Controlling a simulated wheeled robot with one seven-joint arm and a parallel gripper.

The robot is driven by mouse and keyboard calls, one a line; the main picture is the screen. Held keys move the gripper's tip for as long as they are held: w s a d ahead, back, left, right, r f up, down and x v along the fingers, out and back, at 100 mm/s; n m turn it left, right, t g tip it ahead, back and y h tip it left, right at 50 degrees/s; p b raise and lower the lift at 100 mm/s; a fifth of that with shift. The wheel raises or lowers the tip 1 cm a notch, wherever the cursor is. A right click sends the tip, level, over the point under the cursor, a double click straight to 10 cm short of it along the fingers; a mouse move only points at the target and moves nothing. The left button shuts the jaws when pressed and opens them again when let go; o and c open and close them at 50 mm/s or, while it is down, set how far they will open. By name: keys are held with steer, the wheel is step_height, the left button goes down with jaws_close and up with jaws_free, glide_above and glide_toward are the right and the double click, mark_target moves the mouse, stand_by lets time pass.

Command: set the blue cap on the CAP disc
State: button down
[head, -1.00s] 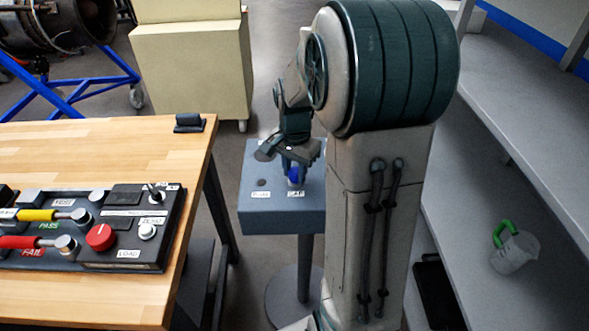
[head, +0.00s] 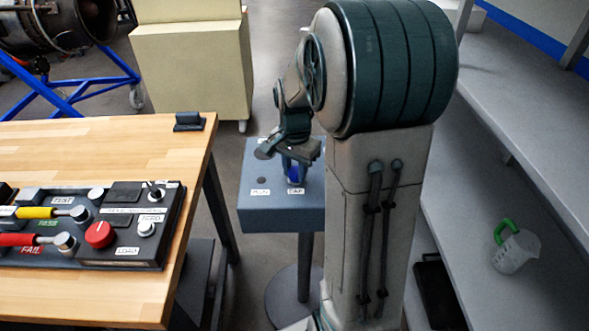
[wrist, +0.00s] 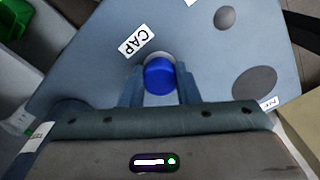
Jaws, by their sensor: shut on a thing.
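The blue cap (wrist: 160,77) is between the fingers of my gripper (wrist: 160,88), which is shut on it, in the wrist view. In the head view the cap (head: 294,174) shows below my gripper (head: 295,168), over the right part of the grey-blue stand (head: 280,217). A pale disc (wrist: 157,58) shows just past the cap, beside the CAP label (wrist: 137,41); the cap hides part of it. I cannot tell whether the cap touches the disc.
The stand top also has dark round spots (wrist: 254,85) and (wrist: 224,17). A wooden bench (head: 120,150) with a control panel (head: 125,228) is at the left. Grey shelves (head: 500,200) with a green-handled jug (head: 514,250) are at the right.

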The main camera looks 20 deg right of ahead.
mark_target(295, 171)
steer(key=shift+s+f, duration=0.25)
steer(key=shift+f, duration=0.3)
steer(key=c, duration=1)
jaws_free()
steer(key=shift+w, duration=0.1)
steer(key=shift+w+r, duration=0.1)
steer(key=shift+w, duration=0.1)
steer(key=shift+o, duration=0.8)
steer(key=shift+r, duration=0.1)
steer(key=shift+r+p, duration=2.8)
steer(key=shift+r, duration=0.75)
